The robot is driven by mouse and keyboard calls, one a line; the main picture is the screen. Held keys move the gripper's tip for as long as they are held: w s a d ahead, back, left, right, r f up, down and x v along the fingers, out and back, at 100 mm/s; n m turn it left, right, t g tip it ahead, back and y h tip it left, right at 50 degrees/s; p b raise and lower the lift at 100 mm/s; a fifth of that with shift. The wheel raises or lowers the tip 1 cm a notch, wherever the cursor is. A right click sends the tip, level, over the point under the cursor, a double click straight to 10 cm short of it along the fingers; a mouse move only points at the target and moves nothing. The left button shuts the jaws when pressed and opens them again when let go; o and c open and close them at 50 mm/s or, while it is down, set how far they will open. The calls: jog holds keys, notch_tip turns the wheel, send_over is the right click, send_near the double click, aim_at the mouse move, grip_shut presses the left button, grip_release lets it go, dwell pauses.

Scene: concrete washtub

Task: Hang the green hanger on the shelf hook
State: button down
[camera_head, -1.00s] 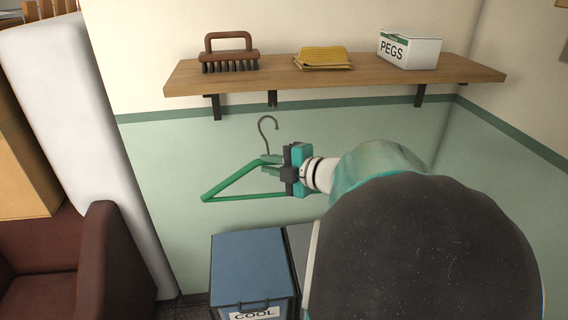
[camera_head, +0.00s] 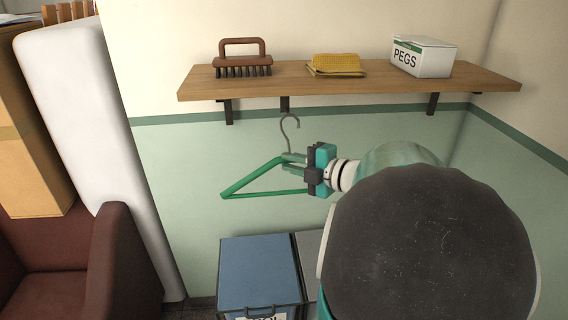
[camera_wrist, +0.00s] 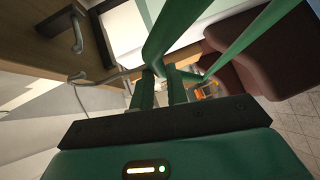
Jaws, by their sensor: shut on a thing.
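The green hanger (camera_head: 250,178) is held at its neck in my gripper (camera_head: 304,166), which is shut on it. Its grey wire hook (camera_head: 297,134) points up, with the top just below the dark shelf hook (camera_head: 284,103) under the shelf's front. Whether the two touch, I cannot tell. In the wrist view the hanger's green bars (camera_wrist: 178,28) spread beyond my gripper (camera_wrist: 165,88).
The wooden shelf (camera_head: 350,88) carries a brush (camera_head: 243,60), a yellow cloth (camera_head: 336,65) and a PEGS box (camera_head: 424,57). Dark brackets (camera_head: 228,111) hang below it. A blue bin (camera_head: 260,272) stands below the hanger. A brown armchair (camera_head: 120,260) is at left.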

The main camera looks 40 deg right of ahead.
jog(key=w+d+f, duration=0.1)
jog(key=w+d, duration=0.2)
jog(key=w, duration=0.2)
jog(key=shift+w+d+f, duration=0.15)
jog(key=shift+w+d, duration=0.05)
jog(key=shift+d, duration=0.15)
dwell(0.6)
dwell(0.5)
jog(key=c, duration=1.3)
grip_release()
jog(key=shift+s, duration=0.1)
jog(key=v, duration=1.3)
jog(key=shift+s+d, duration=0.15)
jog(key=shift+s, duration=0.15)
